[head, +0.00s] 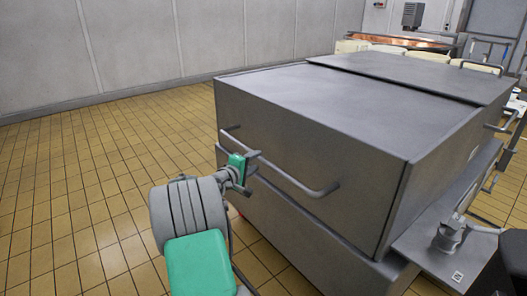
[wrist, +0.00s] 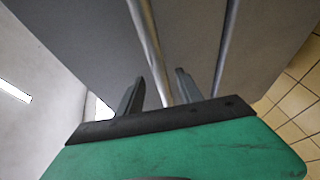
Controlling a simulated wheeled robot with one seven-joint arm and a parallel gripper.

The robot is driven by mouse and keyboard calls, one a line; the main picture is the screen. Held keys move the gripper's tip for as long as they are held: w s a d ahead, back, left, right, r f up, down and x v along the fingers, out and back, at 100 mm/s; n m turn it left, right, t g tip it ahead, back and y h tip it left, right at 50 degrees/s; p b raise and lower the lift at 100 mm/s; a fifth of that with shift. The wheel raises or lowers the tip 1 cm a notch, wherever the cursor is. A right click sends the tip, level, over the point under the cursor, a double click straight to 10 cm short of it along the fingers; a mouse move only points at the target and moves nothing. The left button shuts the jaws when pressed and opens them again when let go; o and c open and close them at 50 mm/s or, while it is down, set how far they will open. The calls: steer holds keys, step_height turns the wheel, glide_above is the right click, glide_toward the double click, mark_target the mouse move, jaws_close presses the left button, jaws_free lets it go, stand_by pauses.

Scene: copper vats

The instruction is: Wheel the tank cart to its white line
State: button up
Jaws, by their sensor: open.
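The tank cart is a large grey metal box (head: 310,160) with a flat lid, filling the middle and right of the head view. A bar handle (head: 292,180) runs along its near face. My gripper (head: 252,166) is at the left part of this handle. In the wrist view its two dark fingers (wrist: 158,92) stand apart, open, and the handle bar (wrist: 149,45) passes between them, with a gap visible on the left. The fingers are not closed on it. No white line shows on the visible floor.
Yellow tiled floor (head: 70,190) is clear left of the cart, up to a pale panelled wall (head: 130,45). A grey side shelf (head: 430,250) with a fitting adjoins the cart at right. Copper equipment (head: 395,47) and pale sacks or blocks (head: 425,56) stand behind.

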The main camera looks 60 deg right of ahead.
steer(key=d+f+b, duration=0.1)
steer(key=d, duration=0.6)
steer(key=shift+s+f+b, duration=0.15)
steer(key=shift+b, duration=0.15)
steer(key=shift+d, duration=0.1)
steer(key=shift+c, duration=0.2)
jaws_close()
stand_by(0.6)
